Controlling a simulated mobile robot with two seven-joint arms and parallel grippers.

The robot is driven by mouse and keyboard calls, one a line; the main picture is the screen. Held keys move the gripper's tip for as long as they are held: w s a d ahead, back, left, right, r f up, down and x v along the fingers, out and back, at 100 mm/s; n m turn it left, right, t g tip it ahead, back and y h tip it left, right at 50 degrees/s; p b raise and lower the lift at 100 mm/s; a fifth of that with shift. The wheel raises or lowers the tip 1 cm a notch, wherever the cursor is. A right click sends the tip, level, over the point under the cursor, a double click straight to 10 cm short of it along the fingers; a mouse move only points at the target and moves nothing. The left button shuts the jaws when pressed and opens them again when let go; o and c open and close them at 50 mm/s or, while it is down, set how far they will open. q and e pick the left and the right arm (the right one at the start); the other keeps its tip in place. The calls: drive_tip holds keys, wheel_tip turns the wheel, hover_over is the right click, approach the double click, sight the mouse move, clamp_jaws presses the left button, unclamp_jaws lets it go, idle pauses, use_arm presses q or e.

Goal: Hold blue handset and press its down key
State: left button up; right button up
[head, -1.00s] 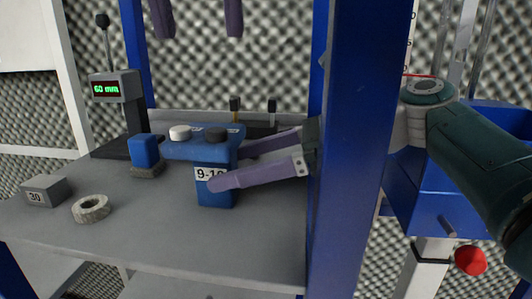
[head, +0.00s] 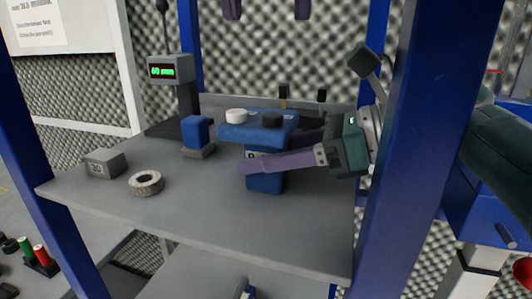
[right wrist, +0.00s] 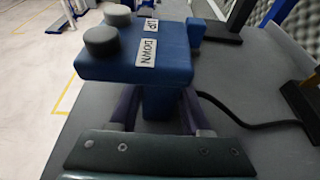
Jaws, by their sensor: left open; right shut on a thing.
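The blue handset (head: 264,180) stands upright on the grey shelf, with a wide head carrying a white key (head: 236,116) and a black key (head: 272,119). In the right wrist view its head (right wrist: 170,60) has labels UP and DOWN; the key nearer the camera (right wrist: 101,41) is beside DOWN, the farther one (right wrist: 117,15) beside UP. The DOWN key appears to be the black one. My right gripper (head: 258,163) is shut on the handset's body below the head, its far finger partly hidden. My left gripper (head: 267,16) is open above the handset, only its fingertips visible.
Left of the handset are a smaller blue block (head: 196,132), a grey block (head: 105,163) and a ring (head: 146,183). A gauge reading 60 mm (head: 170,70) stands behind. A blue post (head: 425,140) rises at the right. The shelf's front (head: 230,235) is clear.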

clamp_jaws()
use_arm(q)
clamp_jaws()
idle(0.4)
idle(1.3)
